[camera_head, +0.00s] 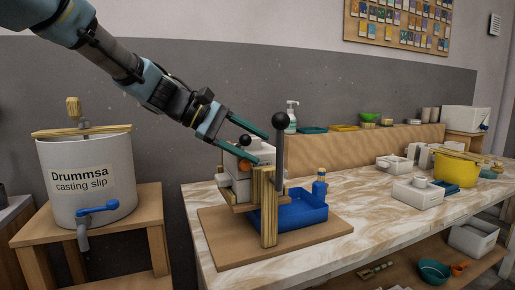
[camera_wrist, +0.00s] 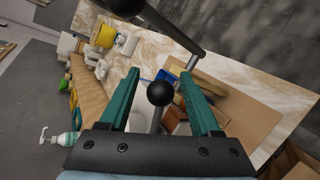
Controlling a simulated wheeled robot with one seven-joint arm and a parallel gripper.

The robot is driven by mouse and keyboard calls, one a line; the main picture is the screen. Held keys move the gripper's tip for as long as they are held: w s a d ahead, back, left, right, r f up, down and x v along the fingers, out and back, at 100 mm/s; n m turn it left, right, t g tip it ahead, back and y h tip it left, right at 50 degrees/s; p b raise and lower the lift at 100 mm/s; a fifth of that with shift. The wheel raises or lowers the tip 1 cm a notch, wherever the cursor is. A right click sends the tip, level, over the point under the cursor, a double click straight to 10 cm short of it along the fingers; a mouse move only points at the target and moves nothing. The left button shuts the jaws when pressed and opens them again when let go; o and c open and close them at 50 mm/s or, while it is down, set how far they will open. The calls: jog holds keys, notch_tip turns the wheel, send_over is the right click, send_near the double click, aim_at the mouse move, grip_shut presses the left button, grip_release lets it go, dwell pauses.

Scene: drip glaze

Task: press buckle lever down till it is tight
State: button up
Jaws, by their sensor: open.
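A tall grey lever (camera_head: 280,160) with a black ball on top stands nearly upright in front of my gripper; in the wrist view its rod (camera_wrist: 178,37) slants across the top. A second black knob (camera_head: 245,140) on a short stem sits behind it, above a white block (camera_head: 236,186) in a wooden frame (camera_head: 268,205). I cannot tell which one is the buckle lever. My gripper (camera_head: 264,150) is open, its teal fingers pointing down to the right. In the wrist view the smaller black knob (camera_wrist: 160,93) shows between the fingers; contact cannot be told.
A blue tray (camera_head: 305,212) and the frame stand on a brown board (camera_head: 225,240) on the marbled table (camera_head: 365,235). A grey slip bucket (camera_head: 88,180) stands on a stool at left. White moulds (camera_head: 418,193) and a yellow pot (camera_head: 455,170) are farther right.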

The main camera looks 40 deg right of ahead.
jog(key=v, duration=0.9)
jog(key=shift+w+a, duration=0.1)
jog(key=shift+a, duration=0.05)
jog(key=w+a+f+n+t+y+p, duration=0.1)
jog(key=w+a+f+t+y+p, duration=0.2)
jog(key=a+f, duration=0.55)
jog(key=w+a+f+n+t+y+p, duration=0.1)
jog(key=w+a+f+t+y, duration=0.3)
jog(key=a, duration=0.8)
jog(key=s+a+f+m+t+y+p, duration=0.1)
jog(key=a+f+p, duration=0.1)
jog(key=a, duration=0.8)
jog(key=s+a+f+t+y+p, duration=0.1)
jog(key=a+f, duration=0.3)
jog(key=a, duration=0.7)
jog(key=shift+s+f+m+p, duration=0.15)
jog(key=shift+s+m+p, duration=0.2)
jog(key=shift+s+m, duration=0.05)
